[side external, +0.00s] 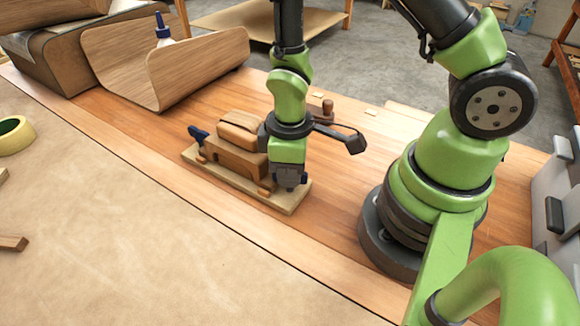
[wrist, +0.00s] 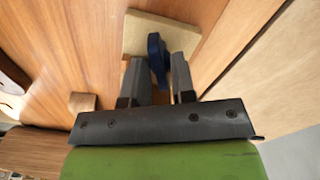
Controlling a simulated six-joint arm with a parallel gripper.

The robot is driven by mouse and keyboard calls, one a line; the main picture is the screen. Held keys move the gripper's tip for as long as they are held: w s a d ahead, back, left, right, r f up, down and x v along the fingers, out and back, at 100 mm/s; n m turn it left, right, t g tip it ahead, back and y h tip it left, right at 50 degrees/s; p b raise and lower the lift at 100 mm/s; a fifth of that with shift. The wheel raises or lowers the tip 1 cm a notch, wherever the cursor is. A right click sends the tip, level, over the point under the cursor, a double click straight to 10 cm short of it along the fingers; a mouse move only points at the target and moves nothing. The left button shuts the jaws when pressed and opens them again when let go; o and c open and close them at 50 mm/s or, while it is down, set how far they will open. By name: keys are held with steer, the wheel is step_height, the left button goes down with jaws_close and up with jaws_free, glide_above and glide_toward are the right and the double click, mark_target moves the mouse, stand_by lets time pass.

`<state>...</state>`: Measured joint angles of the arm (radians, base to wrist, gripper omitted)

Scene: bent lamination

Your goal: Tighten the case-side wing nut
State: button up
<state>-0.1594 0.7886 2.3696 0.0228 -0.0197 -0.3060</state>
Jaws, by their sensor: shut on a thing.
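A pale base board (side external: 284,205) lies on the wooden bench with a stacked wooden form (side external: 230,158) on it. One blue wing nut (side external: 198,133) stands at the board's left end. My gripper (side external: 290,187) points down at the board's right end, the end towards the grey cases. In the wrist view my gripper (wrist: 158,62) is shut on another blue wing nut (wrist: 157,50), which stands upright between the two grey fingers above the board. In the side external view the fingers mostly hide this nut.
Grey cases (side external: 558,185) stand at the right edge. A curved wood lamination (side external: 165,75) and a blue-capped glue bottle (side external: 163,30) are at the back left. A yellow tape roll (side external: 14,135) is at far left. The bench in front of the board is clear.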

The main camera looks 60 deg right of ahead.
steer(key=m, duration=0.4)
steer(key=shift+m, duration=0.4)
stand_by(0.4)
steer(key=o, duration=0.9)
step_height(320, 180, up, 10)
steer(key=shift+f, duration=0.1)
